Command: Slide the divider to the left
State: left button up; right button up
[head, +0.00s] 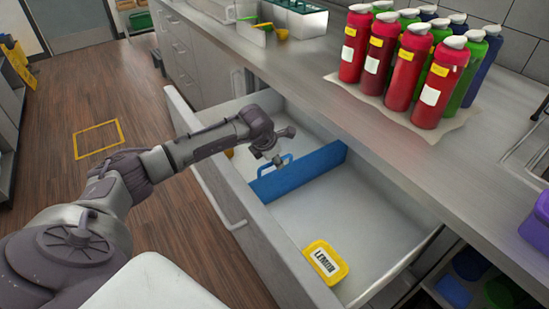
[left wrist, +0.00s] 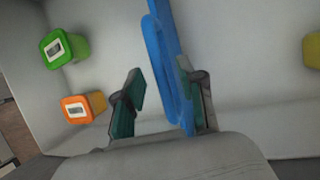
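The blue divider (head: 312,170) stands upright across the open drawer (head: 250,210), with a looped handle on its top edge. My left gripper (head: 279,147) is over the drawer near the handle. In the left wrist view the fingers of my left gripper (left wrist: 166,88) are apart. The blue divider (left wrist: 163,55) and its handle run between them, nearer the right finger. I cannot tell whether that finger touches the handle. My right gripper is not in view.
A yellow container labelled LEMON (head: 326,262) lies in the drawer's near section. A green container (left wrist: 64,48) and an orange container (left wrist: 82,107) are on the divider's other side. Red, green and blue bottles (head: 405,75) stand on the counter (head: 335,100) above.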

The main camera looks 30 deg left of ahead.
pick_arm(q)
grip_shut()
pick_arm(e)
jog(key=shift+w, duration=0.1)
